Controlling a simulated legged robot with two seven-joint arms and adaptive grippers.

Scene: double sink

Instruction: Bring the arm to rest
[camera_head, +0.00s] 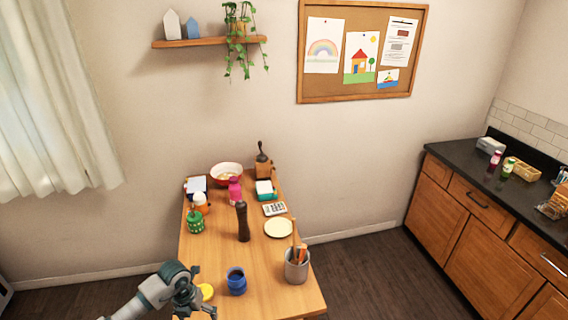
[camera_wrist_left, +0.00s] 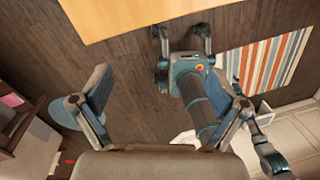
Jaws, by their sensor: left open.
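My left arm comes in at the lower left of the head view. Its gripper (camera_head: 195,309) is at the near left edge of the wooden table (camera_head: 262,270), partly cut off by the frame's bottom. In the left wrist view, the two fingers of the left gripper (camera_wrist_left: 160,88) stand wide apart with nothing between them. My right gripper (camera_wrist_left: 181,38) shows beyond them in that view, fingers apart and empty, beside the table's edge (camera_wrist_left: 130,14). The right gripper is not seen in the head view.
Close to the left gripper are a blue mug (camera_head: 236,283) and a yellow item (camera_head: 206,291). A utensil pot (camera_head: 296,268), dark pepper mill (camera_head: 243,222) and plate (camera_head: 278,228) stand farther along. A striped rug (camera_wrist_left: 266,62) lies on the floor.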

